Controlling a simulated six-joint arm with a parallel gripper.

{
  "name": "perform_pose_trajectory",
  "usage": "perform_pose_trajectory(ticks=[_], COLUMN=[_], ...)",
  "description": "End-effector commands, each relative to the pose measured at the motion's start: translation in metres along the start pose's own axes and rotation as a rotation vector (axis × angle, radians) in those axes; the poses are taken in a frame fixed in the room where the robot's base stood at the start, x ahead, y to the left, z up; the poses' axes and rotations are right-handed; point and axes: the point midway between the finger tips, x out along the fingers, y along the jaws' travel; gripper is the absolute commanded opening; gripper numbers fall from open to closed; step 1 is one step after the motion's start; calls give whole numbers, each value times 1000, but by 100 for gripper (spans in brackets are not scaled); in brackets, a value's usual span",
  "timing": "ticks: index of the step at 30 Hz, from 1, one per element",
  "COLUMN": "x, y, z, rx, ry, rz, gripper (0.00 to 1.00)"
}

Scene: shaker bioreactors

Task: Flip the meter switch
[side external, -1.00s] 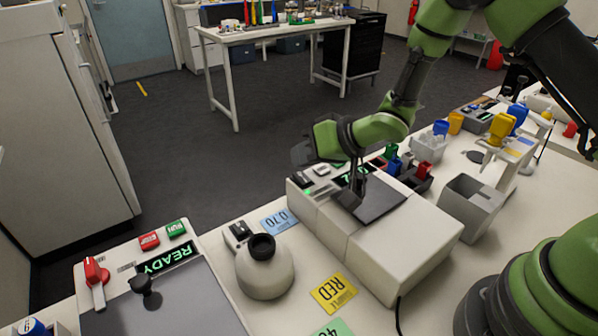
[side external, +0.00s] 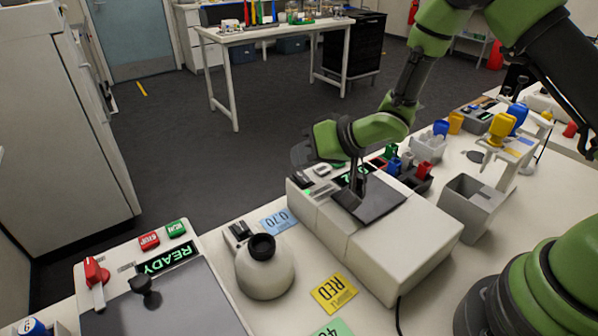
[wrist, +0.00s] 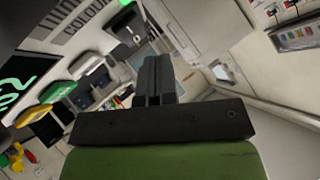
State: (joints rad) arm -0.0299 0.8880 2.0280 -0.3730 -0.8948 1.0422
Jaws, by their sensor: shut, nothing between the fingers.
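The meter is a white box (side external: 385,248) with a dark panel (side external: 380,207) on its top. Its far-left end carries a black switch (side external: 301,179), a pale button (side external: 322,170) and a lit green display (side external: 352,176), partly hidden by my gripper. In the wrist view, the display (wrist: 18,82), a green button (wrist: 58,92) and a black switch (wrist: 122,34) show to the left of my fingers.
A grey open bin (side external: 471,208) stands to the right. A shaker unit reading READY (side external: 168,260) is at lower left.

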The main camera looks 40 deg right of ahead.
Motion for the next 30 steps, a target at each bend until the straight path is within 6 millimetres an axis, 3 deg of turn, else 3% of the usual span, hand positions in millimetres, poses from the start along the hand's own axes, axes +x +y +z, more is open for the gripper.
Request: perform_pose_trajectory(ticks=[30], x=[6], y=[4], z=[4], rx=[0], ry=[0], rz=[0], gripper=[0])
